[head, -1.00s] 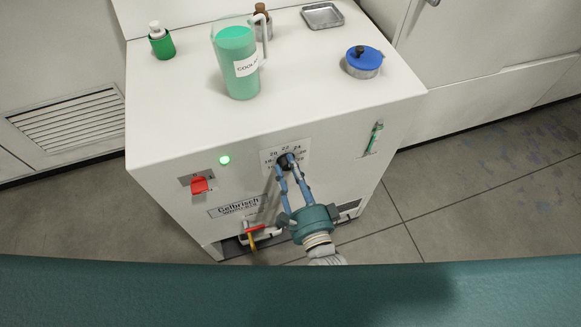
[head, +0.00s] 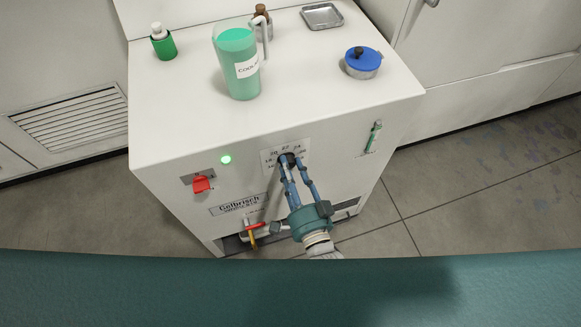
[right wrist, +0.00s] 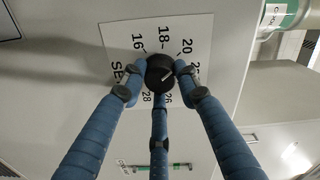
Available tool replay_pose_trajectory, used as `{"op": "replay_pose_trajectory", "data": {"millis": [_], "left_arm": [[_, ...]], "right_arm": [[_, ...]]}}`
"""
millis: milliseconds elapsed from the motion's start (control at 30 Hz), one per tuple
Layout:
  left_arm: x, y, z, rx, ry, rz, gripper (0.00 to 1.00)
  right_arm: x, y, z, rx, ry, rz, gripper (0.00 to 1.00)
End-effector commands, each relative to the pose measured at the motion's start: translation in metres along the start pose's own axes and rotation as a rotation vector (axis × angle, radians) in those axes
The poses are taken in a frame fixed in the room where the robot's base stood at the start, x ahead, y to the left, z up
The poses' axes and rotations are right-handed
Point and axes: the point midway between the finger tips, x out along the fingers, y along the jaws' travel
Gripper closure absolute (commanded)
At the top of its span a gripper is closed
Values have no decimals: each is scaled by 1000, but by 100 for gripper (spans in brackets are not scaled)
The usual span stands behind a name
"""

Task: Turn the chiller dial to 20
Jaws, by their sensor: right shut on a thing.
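The chiller (head: 335,150) is a white box with a black dial on its front, in the middle of a white number plate (head: 269,158). In the right wrist view the dial (right wrist: 158,66) has a short white mark slanting up to the right, roughly toward the side of 20 and 22; its exact reading is unclear. My right gripper (head: 291,160) is shut on the dial, with its blue fingers around the knob. In the head view the fingers hide most of the dial and part of the plate. My left gripper is not in view.
A red switch (head: 202,185), a lit green lamp (head: 226,160) and a valve with a red handle (head: 254,226) are on the front. On top stand a coolant jug (head: 237,75), a green bottle (head: 164,45), a blue-lidded pot (head: 363,63) and a metal tray (head: 322,16).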

Motion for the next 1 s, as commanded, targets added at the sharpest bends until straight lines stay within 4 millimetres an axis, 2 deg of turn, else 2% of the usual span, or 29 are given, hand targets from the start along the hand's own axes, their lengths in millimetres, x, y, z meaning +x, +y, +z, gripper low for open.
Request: {"op": "replay_pose_trajectory", "data": {"millis": [467, 500, 567, 867, 1000], "left_arm": [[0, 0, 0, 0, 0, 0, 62], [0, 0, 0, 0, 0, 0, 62], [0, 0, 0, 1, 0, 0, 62], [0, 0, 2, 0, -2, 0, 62], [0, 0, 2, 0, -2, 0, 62]], "right_arm": [[0, 0, 2, -12, -5, 0, 95], [0, 0, 3, -12, -5, 0, 63], [0, 0, 2, -12, -5, 0, 51], [-1, 0, 1, -12, -2, 1, 50], [-12, 2, 2, -12, -4, 4, 50]]}}
